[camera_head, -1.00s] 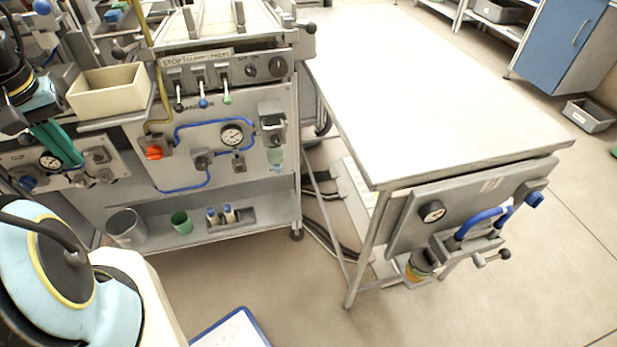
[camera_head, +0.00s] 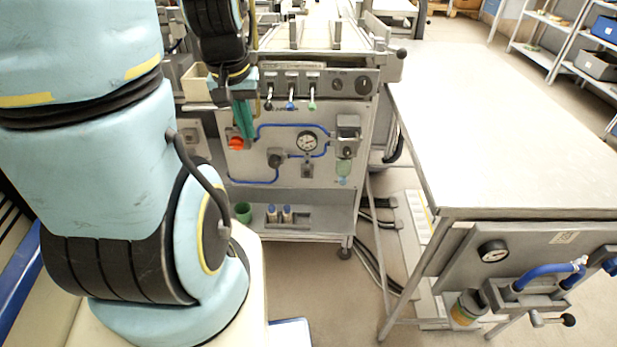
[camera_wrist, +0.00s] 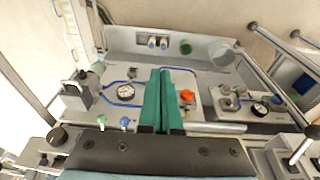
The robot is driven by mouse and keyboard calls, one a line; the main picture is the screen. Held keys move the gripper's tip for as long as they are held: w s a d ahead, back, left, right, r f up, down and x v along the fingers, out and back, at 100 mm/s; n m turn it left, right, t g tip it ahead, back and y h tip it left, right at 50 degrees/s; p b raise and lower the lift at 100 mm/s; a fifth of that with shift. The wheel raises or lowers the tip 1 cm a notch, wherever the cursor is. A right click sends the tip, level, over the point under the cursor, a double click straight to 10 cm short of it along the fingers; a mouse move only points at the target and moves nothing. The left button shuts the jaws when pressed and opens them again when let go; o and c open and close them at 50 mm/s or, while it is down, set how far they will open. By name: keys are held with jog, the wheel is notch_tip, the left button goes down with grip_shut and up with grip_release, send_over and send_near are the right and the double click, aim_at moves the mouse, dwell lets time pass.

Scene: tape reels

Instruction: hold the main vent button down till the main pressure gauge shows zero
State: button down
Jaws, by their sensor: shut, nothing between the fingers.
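The round white-faced gauge (camera_head: 307,141) sits on the grey upright panel, joined by blue hoses; it also shows in the wrist view (camera_wrist: 126,92). Its needle is too small to read. A small grey fitting (camera_head: 306,169) sits just below it; I cannot tell if this is the vent button. My gripper (camera_head: 246,136) has green fingers, shut and empty, in front of the panel's left part. In the head view they partly overlap the orange knob (camera_head: 236,144). In the wrist view the shut fingers (camera_wrist: 166,74) lie between the gauge and the orange knob (camera_wrist: 187,95).
Three small levers (camera_head: 290,104) stick out above the panel. A shelf below holds a green cup (camera_head: 243,212) and small bottles (camera_head: 286,214). A second gauge (camera_wrist: 259,109) is on a neighbouring panel. A bare white table (camera_head: 500,130) stands right, with another gauge (camera_head: 493,252) on its front.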

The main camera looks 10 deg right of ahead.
jog(key=w+d+f+m+t+b, duration=0.2)
jog(key=w+d+f+m+b, duration=0.15)
jog(key=d+f, duration=0.4)
jog(key=w+d+f+m+t+b, duration=0.15)
jog(key=w+d+f+b, duration=0.3)
jog(key=f, duration=0.55)
notch_tip(320, 180, down, 14)
jog(key=s+d+m+t+y+b, duration=0.1)
jog(key=s+m+t+y+b, duration=0.1)
jog(key=m+t+y+b, duration=0.4)
jog(key=m+y, duration=0.1)
jog(key=m, duration=0.1)
jog(key=shift+s+d+m+b, duration=0.2)
jog(key=shift+m+b, duration=0.1)
jog(key=shift+b, duration=0.1)
jog(key=shift+w, duration=0.1)
jog(key=b, duration=0.2)
send_near(307, 174)
jog(key=w+a+f, duration=0.3)
jog(key=a, duration=0.1)
jog(key=shift+w+f, duration=0.3)
jog(key=shift+f, duration=0.1)
